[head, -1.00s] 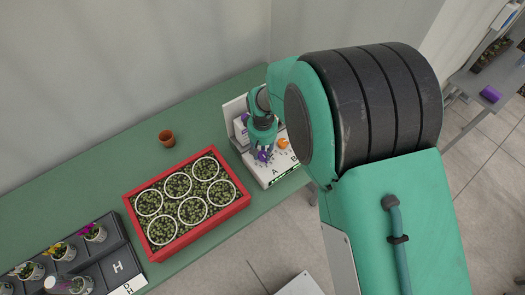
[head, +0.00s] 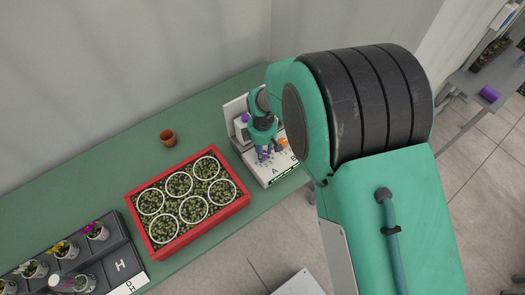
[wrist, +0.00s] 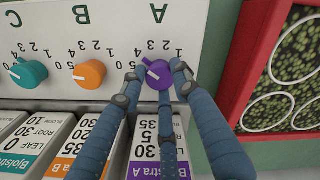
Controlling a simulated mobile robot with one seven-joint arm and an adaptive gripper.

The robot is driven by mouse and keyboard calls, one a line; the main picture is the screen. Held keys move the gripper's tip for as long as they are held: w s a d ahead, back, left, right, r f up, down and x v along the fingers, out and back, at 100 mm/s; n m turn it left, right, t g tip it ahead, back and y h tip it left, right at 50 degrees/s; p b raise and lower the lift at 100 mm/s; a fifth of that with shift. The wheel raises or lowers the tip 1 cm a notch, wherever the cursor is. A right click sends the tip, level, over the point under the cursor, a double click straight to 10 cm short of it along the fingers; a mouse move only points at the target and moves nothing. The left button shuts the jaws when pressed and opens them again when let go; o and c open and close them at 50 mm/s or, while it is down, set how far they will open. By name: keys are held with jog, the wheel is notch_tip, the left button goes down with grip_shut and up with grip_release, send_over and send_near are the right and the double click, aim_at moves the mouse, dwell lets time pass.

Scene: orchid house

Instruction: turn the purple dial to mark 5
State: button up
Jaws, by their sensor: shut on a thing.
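The purple dial (wrist: 159,76) is on a white panel (wrist: 60,28) under the letter A, which shows upside down in the wrist view. Its white pointer line points to the upper left there. The small numbers around it are partly hidden by my fingers, so I cannot tell which mark it points at. My gripper (wrist: 160,82) is shut on the purple dial, with blue fingers at its left and right and another below it. In the head view my gripper (head: 264,151) is over the panel near the bench's right end.
An orange dial (wrist: 90,73) and a teal dial (wrist: 28,73) sit left of the purple one in the wrist view. Labelled boxes (wrist: 38,140) stand below. A red tray (head: 240,205) of plants is close beside the panel. A terracotta pot (head: 167,137) stands behind it.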

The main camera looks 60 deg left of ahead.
jog(key=n, duration=0.5)
jog(key=shift+r, duration=0.1)
jog(key=shift+n, duration=0.3)
jog(key=o, duration=1.2)
notch_tip(320, 180, up, 12)
jog(key=shift+f, duration=0.1)
dwell(0.4)
